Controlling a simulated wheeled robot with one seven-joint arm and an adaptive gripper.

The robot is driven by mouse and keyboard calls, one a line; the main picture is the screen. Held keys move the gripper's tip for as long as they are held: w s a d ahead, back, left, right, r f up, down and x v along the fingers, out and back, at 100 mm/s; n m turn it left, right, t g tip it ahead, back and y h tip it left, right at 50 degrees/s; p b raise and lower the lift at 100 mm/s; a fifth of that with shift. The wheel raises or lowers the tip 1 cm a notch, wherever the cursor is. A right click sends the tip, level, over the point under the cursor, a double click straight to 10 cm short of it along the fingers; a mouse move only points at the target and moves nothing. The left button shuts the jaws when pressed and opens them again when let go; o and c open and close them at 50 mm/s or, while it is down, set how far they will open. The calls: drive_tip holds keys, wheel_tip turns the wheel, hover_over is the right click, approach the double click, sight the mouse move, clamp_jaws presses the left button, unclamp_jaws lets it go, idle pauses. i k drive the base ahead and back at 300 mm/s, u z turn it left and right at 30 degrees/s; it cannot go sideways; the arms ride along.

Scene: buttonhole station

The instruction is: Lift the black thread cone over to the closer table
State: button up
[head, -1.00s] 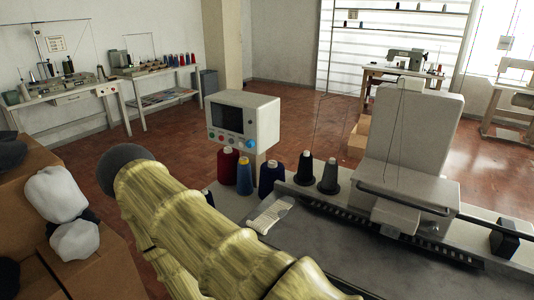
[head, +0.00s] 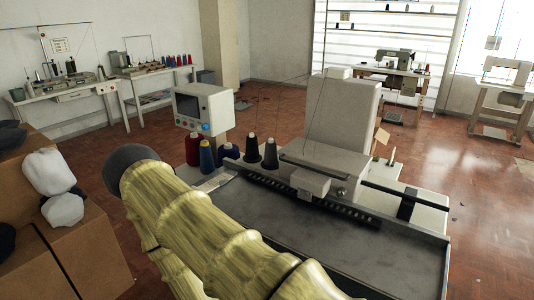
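Two black thread cones stand side by side on the buttonhole machine's table, behind its grey work surface: one black cone (head: 252,148) and another black cone (head: 270,154) just right of it. I cannot tell which one the task means. To their left stand a dark navy cone (head: 228,151), a blue cone (head: 207,156) and a dark red cone (head: 192,149). The machine's table (head: 350,235) is the closest one in view. My arm, in a yellowish cover, crosses the lower left front of it. My gripper does not show.
A control box with a screen (head: 203,107) stands behind the coloured cones. Cardboard boxes (head: 75,240) with white bundles (head: 50,172) are at the left. White side tables (head: 65,96) line the back left wall. Open brick-red floor (head: 470,190) lies to the right.

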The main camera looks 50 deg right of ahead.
sight(252, 151)
drive_tip(key=u, duration=1.65)
drive_tip(key=i, duration=0.65)
drive_tip(key=z, duration=3.25)
